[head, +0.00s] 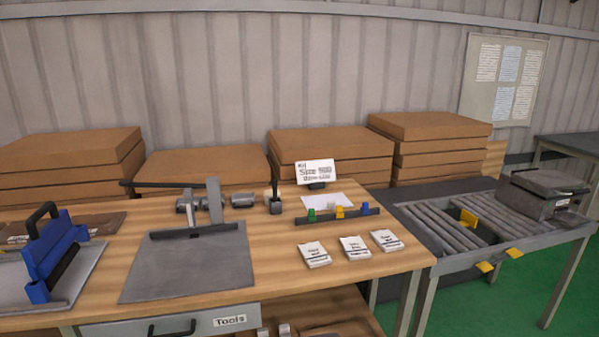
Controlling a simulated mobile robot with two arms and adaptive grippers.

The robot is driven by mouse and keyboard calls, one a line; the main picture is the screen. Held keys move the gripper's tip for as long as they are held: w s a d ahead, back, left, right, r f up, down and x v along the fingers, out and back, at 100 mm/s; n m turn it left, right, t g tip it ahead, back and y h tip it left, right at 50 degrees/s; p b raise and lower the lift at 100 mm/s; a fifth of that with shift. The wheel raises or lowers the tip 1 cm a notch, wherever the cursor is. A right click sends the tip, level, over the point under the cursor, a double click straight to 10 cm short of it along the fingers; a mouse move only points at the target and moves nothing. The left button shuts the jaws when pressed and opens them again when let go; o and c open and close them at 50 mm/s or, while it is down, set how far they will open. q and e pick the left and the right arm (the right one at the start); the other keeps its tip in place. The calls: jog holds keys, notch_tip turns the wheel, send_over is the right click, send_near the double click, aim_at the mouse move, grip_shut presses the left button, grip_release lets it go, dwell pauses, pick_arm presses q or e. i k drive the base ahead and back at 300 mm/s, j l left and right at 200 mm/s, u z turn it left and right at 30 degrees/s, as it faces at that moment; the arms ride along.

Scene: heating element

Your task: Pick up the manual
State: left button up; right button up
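Three small white booklet-like packs with dark print lie in a row on the wooden workbench (285,285) near its right front part: a left one (314,254), a middle one (354,248) and a right one (386,240). Their print is too small to read, so I cannot tell which is the manual. A flat white sheet (327,201) lies behind them. Neither of my grippers shows in the head view.
A grey plate with a lever (190,265) and a blue tool with a black handle (53,262) stand to the left. A rack of coloured pieces (338,213) and a sign (315,172) stand behind the packs. A roller conveyor (470,232) is at right; cardboard stacks (330,150) line the back.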

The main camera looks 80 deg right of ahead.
aim_at(354, 248)
jog(key=z, duration=2.9)
